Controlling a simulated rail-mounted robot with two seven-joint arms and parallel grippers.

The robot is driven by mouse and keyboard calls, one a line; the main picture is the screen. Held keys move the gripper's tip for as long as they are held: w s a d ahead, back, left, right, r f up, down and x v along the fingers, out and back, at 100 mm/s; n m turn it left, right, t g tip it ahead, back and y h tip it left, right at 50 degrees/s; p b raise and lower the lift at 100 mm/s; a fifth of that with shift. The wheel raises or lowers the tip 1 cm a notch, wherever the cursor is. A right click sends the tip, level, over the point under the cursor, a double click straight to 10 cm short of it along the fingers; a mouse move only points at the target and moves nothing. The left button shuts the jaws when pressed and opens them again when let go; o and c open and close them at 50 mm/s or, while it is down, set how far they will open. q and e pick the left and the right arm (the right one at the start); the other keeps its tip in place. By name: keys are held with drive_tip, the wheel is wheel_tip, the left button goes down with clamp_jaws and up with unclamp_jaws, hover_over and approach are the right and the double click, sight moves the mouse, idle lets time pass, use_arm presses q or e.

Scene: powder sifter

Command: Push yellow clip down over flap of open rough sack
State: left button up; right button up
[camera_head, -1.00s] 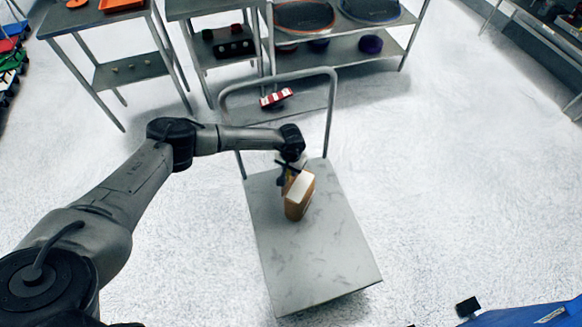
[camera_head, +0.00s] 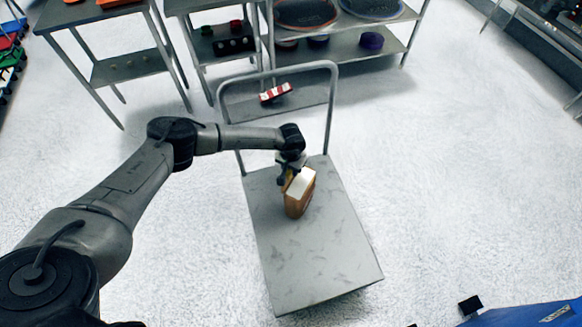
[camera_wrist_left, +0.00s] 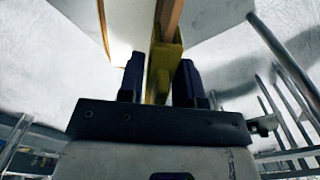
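The rough sack (camera_head: 297,205) is brown with a pale top and stands on the grey cart's platform (camera_head: 322,250). The yellow clip (camera_wrist_left: 161,72) sits between the two dark fingers of my left gripper (camera_wrist_left: 160,80), which look closed on it. In the wrist view, the sack's brown edge (camera_wrist_left: 168,22) runs up to the clip; I cannot tell how deep it sits in it. In the head view my left gripper (camera_head: 287,180) is at the upper left side of the sack, and the clip is mostly hidden there. My right gripper is not in view.
The cart's handle frame (camera_head: 328,110) rises behind the sack, close to my left wrist. A red-and-white item (camera_head: 275,93) is on or behind that frame. Tables and shelves line the back. A blue object (camera_head: 530,314) is at bottom right. The platform's front is clear.

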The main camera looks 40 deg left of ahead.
use_arm(q)
drive_tip(key=o, duration=0.4)
drive_tip(key=shift+c, duration=0.2)
drive_tip(key=shift+r, duration=0.55)
wheel_tip(320, 180, up, 13)
drive_tip(key=p, duration=0.2)
drive_tip(key=shift+f+p, duration=0.15)
drive_tip(key=shift+p, duration=0.25)
